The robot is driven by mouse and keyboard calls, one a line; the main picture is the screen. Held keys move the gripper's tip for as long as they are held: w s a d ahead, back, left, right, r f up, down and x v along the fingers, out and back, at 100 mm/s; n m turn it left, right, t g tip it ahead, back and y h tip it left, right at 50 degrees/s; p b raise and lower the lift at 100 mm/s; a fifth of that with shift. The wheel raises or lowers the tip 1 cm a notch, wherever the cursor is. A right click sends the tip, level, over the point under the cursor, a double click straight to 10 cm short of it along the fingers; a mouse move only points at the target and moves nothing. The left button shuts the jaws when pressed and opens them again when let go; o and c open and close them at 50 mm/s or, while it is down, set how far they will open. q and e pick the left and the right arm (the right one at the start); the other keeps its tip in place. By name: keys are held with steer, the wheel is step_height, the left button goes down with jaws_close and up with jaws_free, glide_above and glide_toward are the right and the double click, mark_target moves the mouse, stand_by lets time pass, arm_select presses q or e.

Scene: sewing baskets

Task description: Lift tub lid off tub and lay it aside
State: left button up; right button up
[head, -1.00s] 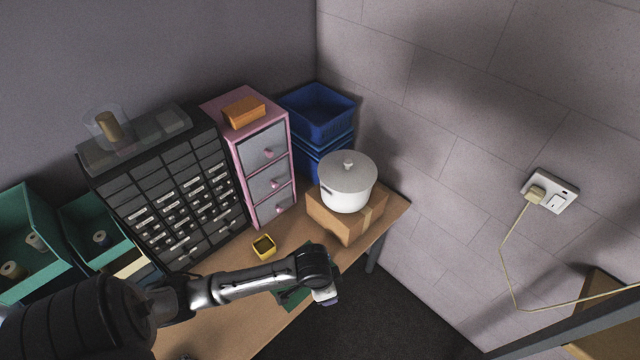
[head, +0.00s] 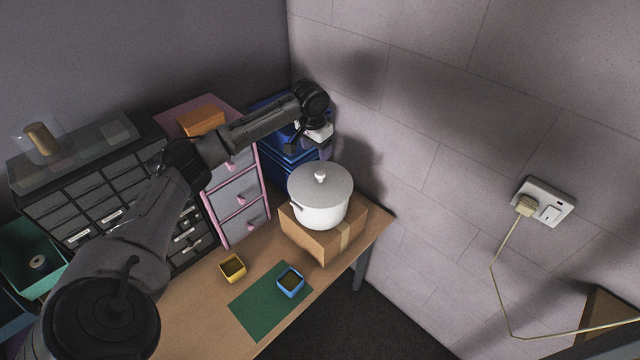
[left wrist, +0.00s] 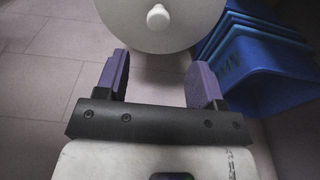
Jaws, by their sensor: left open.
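The white tub (head: 320,215) stands upright on a cardboard box near the right end of the wooden table. Its grey lid (head: 320,182) sits on top, with a small white knob (head: 320,176) in the middle. My left gripper (head: 305,147) is up behind and a little left of the lid in the head view. In the left wrist view my left gripper (left wrist: 158,82) is open and empty, its two purple fingers spread. The lid (left wrist: 160,40) and knob (left wrist: 158,17) show beyond the fingertips, apart from them. My right gripper is not in view.
The cardboard box (head: 325,246) bears the tub. Blue stacked bins (head: 285,160) stand behind it, also in the left wrist view (left wrist: 262,70). A pink drawer unit (head: 236,190) stands left. A green mat (head: 252,312), blue pot (head: 290,282) and yellow pot (head: 232,268) lie in front.

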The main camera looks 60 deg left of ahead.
mark_target(320, 173)
arm_select(q)
steer(key=f, duration=0.5)
steer(key=shift+w+f+p, duration=0.3)
steer(key=shift+w+p, duration=0.05)
steer(key=shift+w, duration=0.05)
step_height(320, 173, down, 4)
steer(key=shift+w+r+p, duration=0.15)
steer(key=shift+p, duration=0.55)
steer(key=shift+w+f, duration=0.1)
steer(key=shift+f, duration=0.65)
steer(key=shift+c, duration=0.3)
steer(key=c, duration=0.9)
